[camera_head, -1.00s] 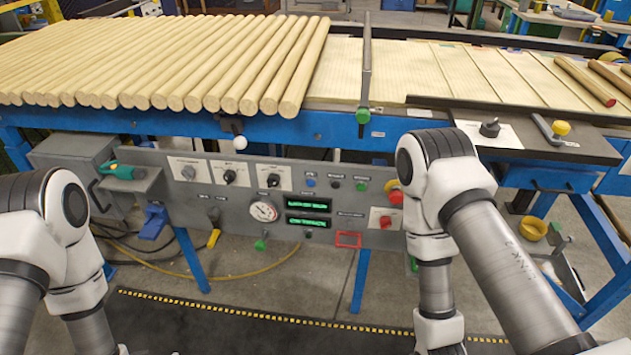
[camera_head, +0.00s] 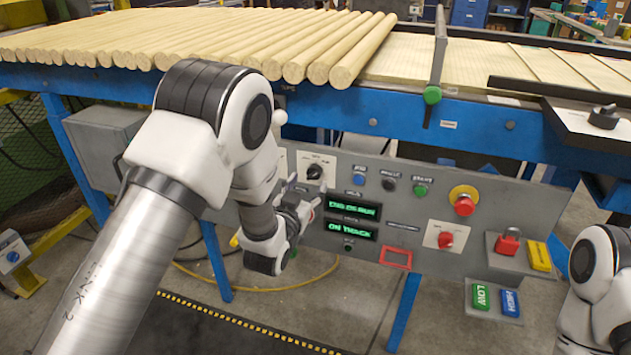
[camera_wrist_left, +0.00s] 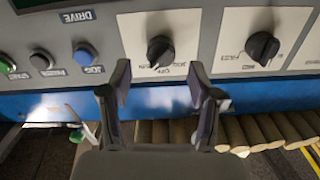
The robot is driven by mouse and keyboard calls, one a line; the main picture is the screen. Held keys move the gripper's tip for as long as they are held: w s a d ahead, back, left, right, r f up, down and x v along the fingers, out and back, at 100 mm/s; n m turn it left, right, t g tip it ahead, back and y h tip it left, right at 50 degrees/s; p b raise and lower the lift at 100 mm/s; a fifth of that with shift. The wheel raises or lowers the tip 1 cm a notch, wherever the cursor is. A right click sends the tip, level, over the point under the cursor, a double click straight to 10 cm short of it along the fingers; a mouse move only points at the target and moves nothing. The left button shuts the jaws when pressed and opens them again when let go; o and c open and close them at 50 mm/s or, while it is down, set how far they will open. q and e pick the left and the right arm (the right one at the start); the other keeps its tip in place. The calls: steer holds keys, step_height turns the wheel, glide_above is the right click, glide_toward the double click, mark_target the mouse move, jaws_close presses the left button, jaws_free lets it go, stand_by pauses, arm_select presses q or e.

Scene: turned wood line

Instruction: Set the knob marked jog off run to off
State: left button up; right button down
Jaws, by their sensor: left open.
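The black rotary knob (camera_head: 315,171) sits on a white plate on the grey control panel (camera_head: 410,215). In the left wrist view this knob (camera_wrist_left: 160,50) is near the middle, on a plate with small inverted lettering that seems to include OFF. I cannot tell for sure where its pointer stands. My left gripper (camera_head: 305,197) is just below and in front of the knob in the head view. In the left wrist view its two fingers (camera_wrist_left: 160,88) are apart and empty, lined up with the knob but not around it. My right gripper is out of view.
A second black knob (camera_wrist_left: 262,47) is beside the first. Blue (camera_head: 358,180), black and green (camera_head: 420,190) buttons stand to the right, with a red emergency button (camera_head: 464,204) and two green displays (camera_head: 352,208). The rail with wooden rods (camera_head: 300,65) runs above.

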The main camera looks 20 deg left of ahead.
mark_target(311, 177)
arm_select(q)
steer(key=w, duration=0.4)
steer(key=shift+c, duration=0.3)
steer(key=c, duration=1.1)
